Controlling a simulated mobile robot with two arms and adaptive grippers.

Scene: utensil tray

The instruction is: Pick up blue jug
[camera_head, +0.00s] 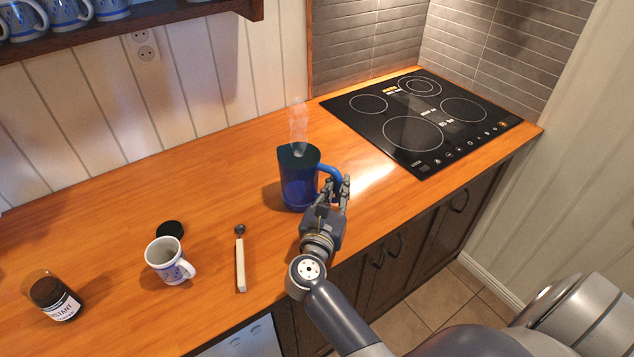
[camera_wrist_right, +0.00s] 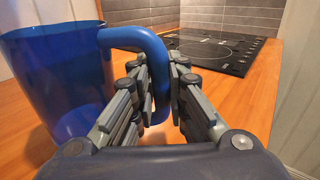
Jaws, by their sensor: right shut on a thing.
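The blue jug (camera_head: 298,182) stands upright on the wooden counter, with faint steam above its dark top. Its handle is on the right side. My right gripper (camera_head: 334,188) is at the handle, with its fingers around it. In the right wrist view the jug (camera_wrist_right: 58,85) fills the left side, and its handle (camera_wrist_right: 158,75) runs down between the two fingers of my right gripper (camera_wrist_right: 160,100), which is shut on it. My left gripper is in neither view.
A black cooktop (camera_head: 420,115) lies behind and to the right of the jug. A patterned mug (camera_head: 168,262), a dark lid (camera_head: 170,229), a spoon (camera_head: 240,262) and a coffee jar (camera_head: 52,297) are on the left of the counter (camera_head: 110,215). A shelf with mugs (camera_head: 130,25) hangs above.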

